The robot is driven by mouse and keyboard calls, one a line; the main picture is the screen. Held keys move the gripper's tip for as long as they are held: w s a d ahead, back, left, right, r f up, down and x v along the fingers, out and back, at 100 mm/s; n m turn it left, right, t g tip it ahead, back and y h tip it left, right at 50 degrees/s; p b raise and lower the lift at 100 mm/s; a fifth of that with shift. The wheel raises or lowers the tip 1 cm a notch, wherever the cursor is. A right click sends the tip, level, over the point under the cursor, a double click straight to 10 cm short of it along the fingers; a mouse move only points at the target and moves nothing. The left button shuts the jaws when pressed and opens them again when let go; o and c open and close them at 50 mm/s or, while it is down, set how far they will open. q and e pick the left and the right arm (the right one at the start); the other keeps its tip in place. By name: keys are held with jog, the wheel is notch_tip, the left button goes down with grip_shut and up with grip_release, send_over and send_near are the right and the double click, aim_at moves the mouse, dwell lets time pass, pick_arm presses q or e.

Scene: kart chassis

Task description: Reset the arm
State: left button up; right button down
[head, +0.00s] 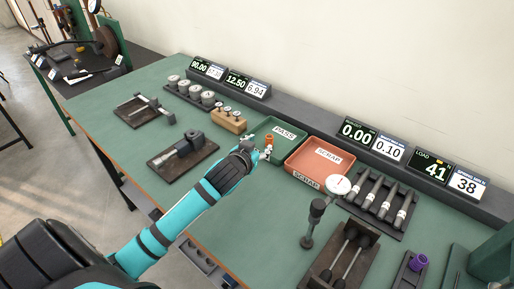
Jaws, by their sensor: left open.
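My left arm reaches in from the lower left, in teal and black. Its gripper (262,152) is over the near left edge of the green tray labelled PASS (291,147). The gripper is small in the view but open. A small orange piece (269,140) shows right at the gripper's tip; I cannot tell whether it lies in the tray or touches the fingers. My right gripper is not in view.
A red SCRAP tray (312,177) stands right of the green tray. A dial gauge on a stand (313,222), a rack of grey cylinders (378,198) and a dark box with rods (342,262) are to the right. Fixtures (183,152) and a wooden block (228,122) are left. Displays line the back.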

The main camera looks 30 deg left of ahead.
pick_arm(q)
jog(key=shift+s+r, duration=0.2)
jog(key=shift+s, duration=0.25)
